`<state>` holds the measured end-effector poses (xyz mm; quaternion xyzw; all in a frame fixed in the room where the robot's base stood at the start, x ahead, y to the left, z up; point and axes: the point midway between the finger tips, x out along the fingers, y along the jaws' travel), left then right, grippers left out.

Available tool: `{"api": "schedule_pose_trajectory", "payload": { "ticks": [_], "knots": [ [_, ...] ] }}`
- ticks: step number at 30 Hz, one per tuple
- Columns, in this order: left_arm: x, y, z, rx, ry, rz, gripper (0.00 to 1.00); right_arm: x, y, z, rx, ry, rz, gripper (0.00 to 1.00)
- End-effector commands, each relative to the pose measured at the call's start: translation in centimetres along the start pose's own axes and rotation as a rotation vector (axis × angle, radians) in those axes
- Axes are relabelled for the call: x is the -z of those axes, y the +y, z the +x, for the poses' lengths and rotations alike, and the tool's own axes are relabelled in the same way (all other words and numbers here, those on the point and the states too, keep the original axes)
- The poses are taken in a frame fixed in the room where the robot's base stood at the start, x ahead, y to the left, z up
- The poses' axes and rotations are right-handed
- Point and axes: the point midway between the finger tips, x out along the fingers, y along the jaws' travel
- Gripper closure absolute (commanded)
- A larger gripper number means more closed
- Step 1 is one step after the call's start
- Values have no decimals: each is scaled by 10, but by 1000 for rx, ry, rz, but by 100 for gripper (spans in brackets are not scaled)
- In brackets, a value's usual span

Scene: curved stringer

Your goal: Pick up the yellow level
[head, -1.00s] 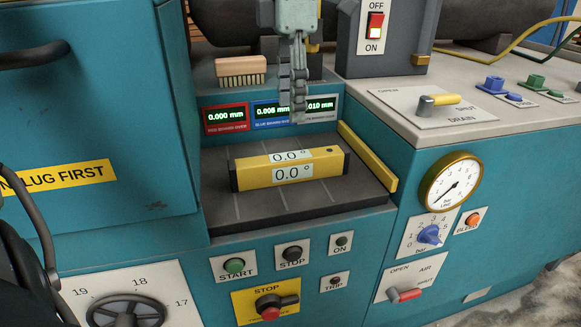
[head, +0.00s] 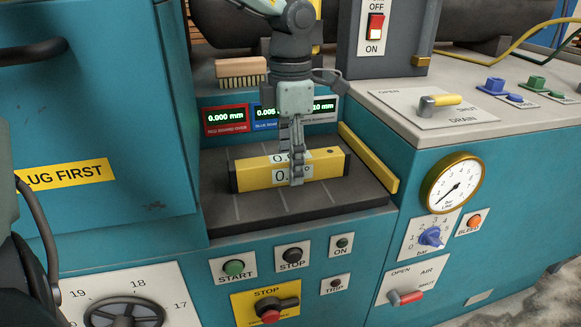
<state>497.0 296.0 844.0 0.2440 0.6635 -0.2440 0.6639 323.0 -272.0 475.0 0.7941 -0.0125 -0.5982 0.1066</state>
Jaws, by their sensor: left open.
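The yellow level (head: 325,170) is a long bar with dark ends and white angle readouts. It lies flat on a dark grey ribbed plate (head: 350,200) in a recess of the teal machine. My left gripper (head: 296,178) points down over the middle of the level. It is open, and its fingers show nearly edge-on, overlapping the level's near face and covering part of both readouts. I cannot tell whether the fingers touch the level, and the far finger is mostly hidden. My right gripper is not in view.
A yellow strip (head: 368,158) stands along the plate's right edge. A brush (head: 241,72) lies on the ledge behind, above small displays (head: 226,118). A teal cabinet (head: 110,130) rises close on the left. A drain lever (head: 438,103) and a gauge (head: 453,184) are at the right.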

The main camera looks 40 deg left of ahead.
Motion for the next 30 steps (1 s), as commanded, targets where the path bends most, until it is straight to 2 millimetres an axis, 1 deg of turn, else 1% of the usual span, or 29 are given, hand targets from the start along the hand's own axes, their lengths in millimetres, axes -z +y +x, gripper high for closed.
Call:
{"api": "schedule_pose_trajectory", "payload": {
  "ticks": [5, 15, 18, 26, 29, 30],
  "knots": [
    [0, 0, 0, 0, 0, 0, 47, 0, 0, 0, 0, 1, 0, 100],
    [0, 0, 0, 0, 1, 0, 89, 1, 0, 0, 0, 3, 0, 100],
    [0, 0, 0, 0, 1, 0, 100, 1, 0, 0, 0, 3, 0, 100],
    [0, 0, -1, -1, -1, 0, 100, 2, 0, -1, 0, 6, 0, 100],
    [-1, 0, -7, -2, -1, 0, 100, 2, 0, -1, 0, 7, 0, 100],
    [-1, 1, -12, -2, -2, 0, 100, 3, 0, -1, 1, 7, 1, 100]
  ]
}}
